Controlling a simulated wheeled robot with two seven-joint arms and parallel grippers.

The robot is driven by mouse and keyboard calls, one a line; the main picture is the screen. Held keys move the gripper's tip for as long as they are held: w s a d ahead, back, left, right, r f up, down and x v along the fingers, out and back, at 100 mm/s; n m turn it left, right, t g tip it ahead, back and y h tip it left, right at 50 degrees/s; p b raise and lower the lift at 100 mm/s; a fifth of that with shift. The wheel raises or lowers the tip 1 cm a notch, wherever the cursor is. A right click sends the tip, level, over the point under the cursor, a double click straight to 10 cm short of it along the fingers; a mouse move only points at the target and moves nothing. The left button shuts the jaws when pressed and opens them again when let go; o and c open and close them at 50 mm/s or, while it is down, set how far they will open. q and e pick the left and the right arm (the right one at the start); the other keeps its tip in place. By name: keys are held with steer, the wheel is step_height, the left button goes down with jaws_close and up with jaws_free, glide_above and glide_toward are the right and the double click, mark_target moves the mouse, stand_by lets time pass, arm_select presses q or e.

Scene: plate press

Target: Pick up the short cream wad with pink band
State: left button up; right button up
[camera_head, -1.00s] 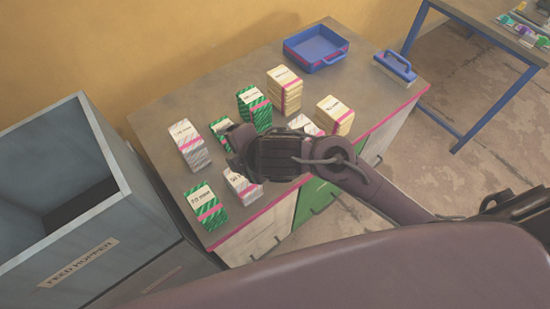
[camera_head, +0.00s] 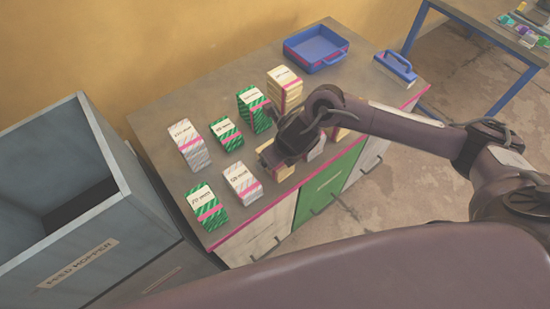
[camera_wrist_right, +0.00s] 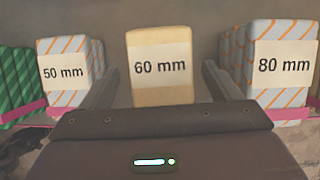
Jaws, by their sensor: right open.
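The short cream wad (camera_head: 281,173) stands near the front edge of the cabinet top, mostly hidden under my right gripper in the head view. In the right wrist view the cream wad (camera_wrist_right: 160,55) is upright, with a "60 mm" label facing me; its lower part is hidden by the gripper body. My right gripper (camera_head: 270,160) is open, one finger to each side of the wad in the wrist view (camera_wrist_right: 160,82). I cannot tell how far between the fingers it is. My left gripper is not in view.
A striped "50 mm" wad (camera_wrist_right: 65,72) is on the left and a striped "80 mm" wad (camera_wrist_right: 284,65) on the right. A taller cream wad (camera_head: 285,88), green wads (camera_head: 227,134) and a blue tray (camera_head: 316,50) stand behind. A feed hopper (camera_head: 60,190) is at left.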

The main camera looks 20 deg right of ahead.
steer(key=shift+x, duration=1.5)
steer(key=shift+f+b, duration=0.2)
steer(key=shift+b, duration=0.1)
steer(key=shift+c, duration=0.3)
steer(key=c, duration=1)
steer(key=shift+r, duration=0.15)
steer(key=shift+c, duration=0.2)
